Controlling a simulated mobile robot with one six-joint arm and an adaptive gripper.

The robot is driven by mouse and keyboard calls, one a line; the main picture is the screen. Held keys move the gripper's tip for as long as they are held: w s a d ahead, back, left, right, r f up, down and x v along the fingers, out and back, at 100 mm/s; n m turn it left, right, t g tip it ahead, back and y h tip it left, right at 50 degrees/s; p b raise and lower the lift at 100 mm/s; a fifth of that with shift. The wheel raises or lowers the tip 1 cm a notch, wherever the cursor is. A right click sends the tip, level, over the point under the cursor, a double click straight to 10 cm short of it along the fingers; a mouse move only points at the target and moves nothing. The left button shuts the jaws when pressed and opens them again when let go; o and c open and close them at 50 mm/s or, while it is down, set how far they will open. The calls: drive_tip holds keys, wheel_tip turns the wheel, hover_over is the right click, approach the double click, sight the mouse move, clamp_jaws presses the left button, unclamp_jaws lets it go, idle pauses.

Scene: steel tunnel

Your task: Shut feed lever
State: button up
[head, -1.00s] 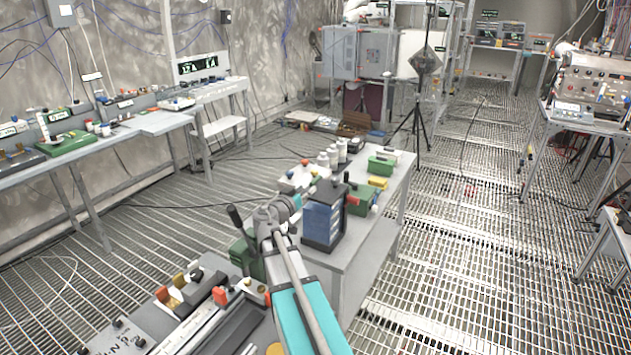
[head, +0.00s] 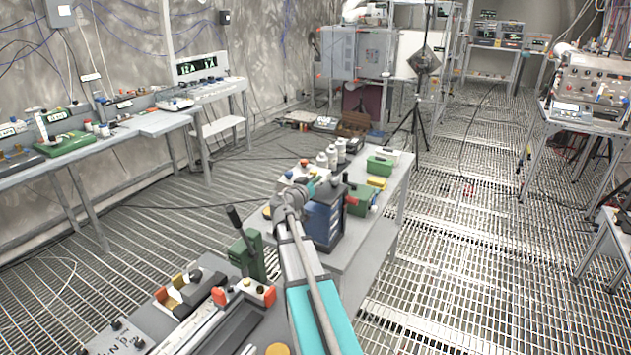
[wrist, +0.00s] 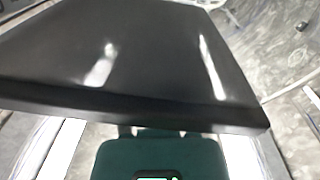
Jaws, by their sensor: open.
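A lever with a black handle (head: 235,217) stands up from a green block (head: 248,252) on the near bench; it leans slightly to the left. I take it for the feed lever, but no label can be read. The end of my arm with my gripper (head: 288,201) is to the right of the lever, apart from it in the picture, beside a blue drawer box. The fingers are hard to make out; the gripper is open and nothing shows held. In the wrist view a dark smooth surface (wrist: 130,65) fills the top, with a dark green block (wrist: 160,158) below; I cannot tell which things these are.
The blue drawer box (head: 324,222) stands close to my arm's end. White bottles (head: 333,157) and a green box (head: 380,164) are behind it on the bench. A side bench (head: 155,122) runs along the left wall. The grating floor at right is mostly open.

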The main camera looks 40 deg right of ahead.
clamp_jaws()
